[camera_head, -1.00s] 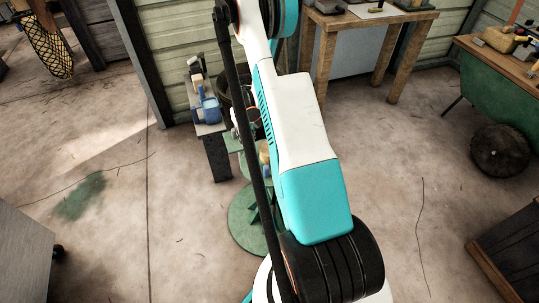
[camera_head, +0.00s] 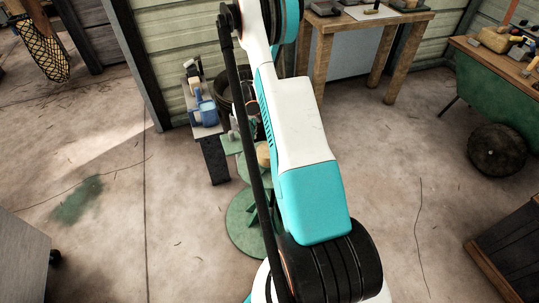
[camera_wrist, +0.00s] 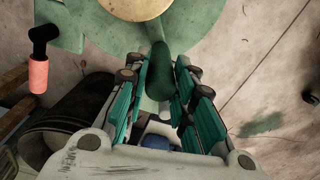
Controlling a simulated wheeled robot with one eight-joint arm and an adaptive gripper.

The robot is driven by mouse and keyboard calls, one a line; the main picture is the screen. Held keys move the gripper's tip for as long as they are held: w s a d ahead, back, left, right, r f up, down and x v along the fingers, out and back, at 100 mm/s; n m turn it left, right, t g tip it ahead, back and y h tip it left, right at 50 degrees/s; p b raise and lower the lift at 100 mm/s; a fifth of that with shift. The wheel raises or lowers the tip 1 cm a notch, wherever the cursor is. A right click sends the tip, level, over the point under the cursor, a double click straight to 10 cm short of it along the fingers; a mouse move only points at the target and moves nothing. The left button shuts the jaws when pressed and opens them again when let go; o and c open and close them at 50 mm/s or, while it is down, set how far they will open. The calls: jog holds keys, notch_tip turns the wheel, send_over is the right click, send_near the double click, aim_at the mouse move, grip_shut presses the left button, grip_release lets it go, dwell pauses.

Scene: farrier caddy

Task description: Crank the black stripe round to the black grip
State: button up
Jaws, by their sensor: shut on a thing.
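In the wrist view my gripper (camera_wrist: 168,92) is shut on a dark green rounded grip (camera_wrist: 160,68), which stands up between its teal finger pads. The lower end of this grip is hidden between the fingers. A pale tan round piece (camera_wrist: 135,6) lies on a green plate (camera_wrist: 75,22) at the top edge of the wrist view, partly cut off. A handle with a black head and a salmon-pink sleeve (camera_wrist: 38,76) is at the left. I cannot make out a black stripe.
A grey bench (camera_head: 214,160) with a blue object (camera_head: 206,111) stands behind the stand, beside the wall. A wooden table (camera_head: 375,24) is at the back. A green barrow (camera_head: 490,88) with a dark wheel (camera_head: 497,150) is at the right.

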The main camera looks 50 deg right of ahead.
jog(key=d, duration=0.4)
jog(key=shift+s, duration=0.3)
jog(key=o, duration=1)
jog(key=shift+r, duration=0.1)
notch_tip(320, 180, up, 12)
